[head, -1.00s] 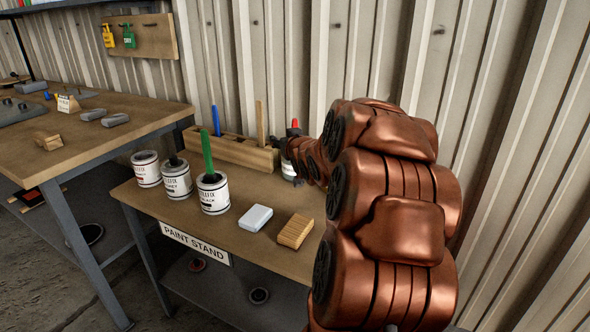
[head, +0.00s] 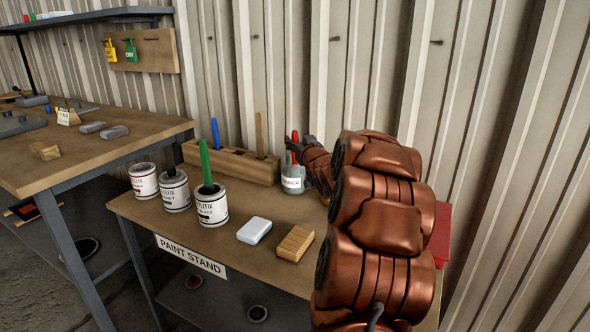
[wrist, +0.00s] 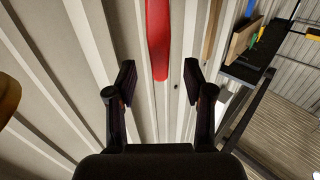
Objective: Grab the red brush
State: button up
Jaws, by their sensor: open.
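The red brush (head: 295,148) stands handle up in a small labelled jar (head: 293,182) at the back right of the paint stand. In the wrist view its red handle (wrist: 158,40) hangs in from the top edge, roughly in line with the gap between the fingers. My gripper (head: 298,143) is at the handle's height in the head view. In the wrist view my gripper (wrist: 158,82) is open, its two dark fingertips apart with nothing clasped between them. The brush's lower end is hidden in the jar. My arm covers part of the stand's right side.
A wooden rack (head: 232,165) with a blue handle (head: 215,132) and a wooden handle stands left of the jar. Three paint tins stand further left, a green handle (head: 205,160) in one. A white block (head: 254,231) and a wooden block (head: 294,244) lie in front. The corrugated wall is close behind.

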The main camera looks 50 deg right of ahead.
aim_at(296, 138)
jog(key=shift+x, duration=1.75)
jog(key=shift+f, duration=0.1)
grip_shut()
